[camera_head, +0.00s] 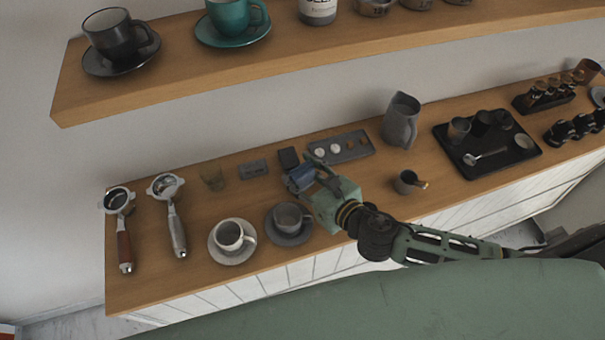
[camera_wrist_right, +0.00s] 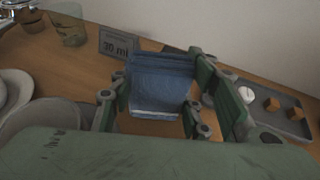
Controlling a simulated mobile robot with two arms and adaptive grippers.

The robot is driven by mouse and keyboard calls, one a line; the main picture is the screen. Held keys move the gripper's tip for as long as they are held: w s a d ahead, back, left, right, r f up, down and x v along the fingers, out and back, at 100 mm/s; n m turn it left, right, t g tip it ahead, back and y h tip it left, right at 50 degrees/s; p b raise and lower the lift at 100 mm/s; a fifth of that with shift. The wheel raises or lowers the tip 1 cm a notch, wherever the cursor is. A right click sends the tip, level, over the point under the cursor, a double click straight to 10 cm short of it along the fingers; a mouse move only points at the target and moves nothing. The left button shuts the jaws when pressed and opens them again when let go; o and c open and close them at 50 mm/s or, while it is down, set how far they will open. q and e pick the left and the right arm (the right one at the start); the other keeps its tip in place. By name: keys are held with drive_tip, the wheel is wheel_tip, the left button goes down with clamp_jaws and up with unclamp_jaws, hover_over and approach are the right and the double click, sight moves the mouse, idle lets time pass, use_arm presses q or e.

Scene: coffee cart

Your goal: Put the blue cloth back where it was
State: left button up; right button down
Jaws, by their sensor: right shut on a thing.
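The blue cloth (camera_wrist_right: 155,88) is folded and sits between the fingers of my right gripper (camera_wrist_right: 160,95) in the wrist view. In the head view the cloth (camera_head: 300,177) shows at the tips of my right gripper (camera_head: 304,182), over the counter behind the grey cup. My right gripper is shut on the cloth. I cannot tell whether the cloth touches the counter. My left gripper is not in view.
A grey cup on a saucer (camera_head: 289,236) is close in front of the gripper. A small grey sign (camera_head: 253,169), a dark block (camera_head: 289,158) and a grey tray (camera_head: 361,154) stand behind. A shelf (camera_head: 180,82) hangs above. Bare counter (camera_head: 200,250) lies left.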

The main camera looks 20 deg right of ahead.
drive_tip(key=c, duration=1.4)
unclamp_jaws()
drive_tip(key=shift+f, duration=0.2)
drive_tip(key=shift+c, duration=0.2)
drive_tip(key=o, duration=0.5)
drive_tip(key=shift+c, duration=0.2)
drive_tip(key=shift+r, duration=0.1)
